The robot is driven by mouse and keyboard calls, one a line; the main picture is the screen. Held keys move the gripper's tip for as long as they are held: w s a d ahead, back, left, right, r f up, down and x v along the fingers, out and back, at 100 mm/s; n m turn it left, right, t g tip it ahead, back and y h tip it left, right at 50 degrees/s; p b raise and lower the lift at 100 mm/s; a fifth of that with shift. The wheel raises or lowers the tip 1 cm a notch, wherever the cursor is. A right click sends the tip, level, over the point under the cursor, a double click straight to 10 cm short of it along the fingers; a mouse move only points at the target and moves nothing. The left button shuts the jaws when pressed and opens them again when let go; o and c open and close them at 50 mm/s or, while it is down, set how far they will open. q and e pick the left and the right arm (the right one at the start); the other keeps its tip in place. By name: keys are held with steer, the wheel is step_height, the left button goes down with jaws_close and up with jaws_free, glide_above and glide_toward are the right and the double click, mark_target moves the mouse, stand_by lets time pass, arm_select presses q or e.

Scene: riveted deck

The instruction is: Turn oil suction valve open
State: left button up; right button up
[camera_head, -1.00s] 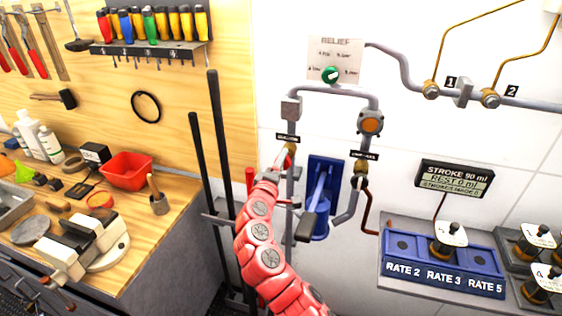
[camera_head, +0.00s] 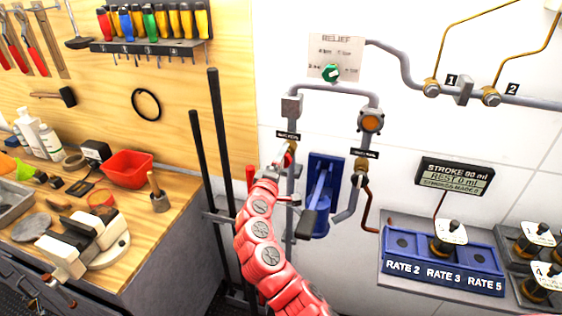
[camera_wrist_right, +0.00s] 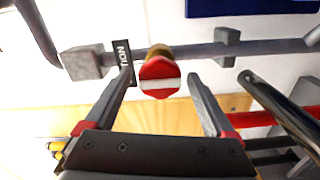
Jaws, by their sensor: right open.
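The oil suction valve (camera_wrist_right: 159,78) shows in the right wrist view as a red knob with a white stripe across it and a brass stem. It sits on a grey pipe beside a black label (camera_wrist_right: 123,62) that partly reads "TION". My right gripper (camera_wrist_right: 161,76) is open, with one finger on each side of the knob and a visible gap to each. In the head view the suction valve (camera_head: 289,153) is small and partly hidden by my red right arm and gripper (camera_head: 280,172). My left gripper is not in view.
A blue pump bracket with a lever (camera_head: 322,190) stands close on the right. A second labelled valve (camera_head: 361,168) is on the neighbouring pipe. Dark upright bars (camera_head: 217,130) stand left of my arm. A workbench with a red bin (camera_head: 129,169) is further left.

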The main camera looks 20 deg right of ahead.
steer(key=b+v, duration=0.4)
steer(key=v, duration=1.3)
steer(key=shift+a, duration=0.2)
steer(key=shift+s, duration=0.15)
